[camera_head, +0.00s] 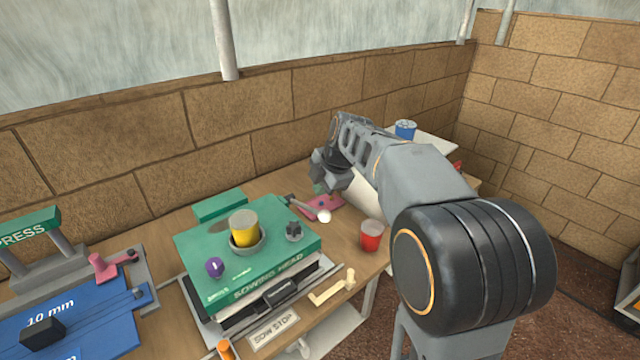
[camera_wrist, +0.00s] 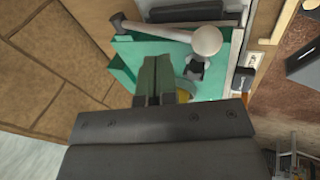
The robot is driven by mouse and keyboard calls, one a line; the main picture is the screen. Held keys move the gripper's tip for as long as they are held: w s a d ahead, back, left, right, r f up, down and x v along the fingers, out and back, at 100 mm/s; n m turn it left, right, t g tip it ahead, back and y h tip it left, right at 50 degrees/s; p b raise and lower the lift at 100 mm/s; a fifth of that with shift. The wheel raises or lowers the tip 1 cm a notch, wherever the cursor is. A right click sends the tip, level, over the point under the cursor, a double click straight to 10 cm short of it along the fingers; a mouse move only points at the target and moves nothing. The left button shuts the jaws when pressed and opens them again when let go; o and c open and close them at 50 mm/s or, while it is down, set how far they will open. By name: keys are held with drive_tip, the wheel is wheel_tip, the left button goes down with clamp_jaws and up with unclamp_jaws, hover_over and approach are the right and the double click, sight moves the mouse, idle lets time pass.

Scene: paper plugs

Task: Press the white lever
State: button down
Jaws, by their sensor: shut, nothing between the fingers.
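The lever with a white ball knob (camera_head: 324,217) stands at the right edge of the green sowing head; its grey arm runs back to the left. In the wrist view the white knob (camera_wrist: 207,41) and its pale arm lie just beyond and right of my fingertips. My gripper (camera_head: 322,188) is above and behind the knob, pointing down. Its fingers are shut together and empty, as the wrist view (camera_wrist: 157,64) also shows. A gap seems to remain between fingertips and lever, though its depth is hard to judge.
A red cup (camera_head: 371,235) stands right of the lever. A cream L-shaped handle (camera_head: 332,289) sits at the front edge. A blue press plate (camera_head: 75,320) lies left.

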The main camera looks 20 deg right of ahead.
drive_tip(key=v, duration=1)
drive_tip(key=shift+s, duration=0.35)
drive_tip(key=shift+d, duration=0.1)
drive_tip(key=s+f+m+h+p, duration=0.15)
drive_tip(key=s+f+m, duration=0.45)
drive_tip(key=m, duration=0.9)
drive_tip(key=s+a+f+m+p, duration=0.1)
drive_tip(key=s+m+p, duration=0.1)
drive_tip(key=s, duration=0.3)
drive_tip(key=s+a+f+m+h+p, duration=0.1)
drive_tip(key=s+a+f+m+p, duration=0.1)
drive_tip(key=s, duration=0.4)
drive_tip(key=shift+a+m+p, duration=0.3)
drive_tip(key=shift+m+p, duration=0.35)
drive_tip(key=shift+m, duration=0.45)
drive_tip(key=shift+f, duration=0.1)
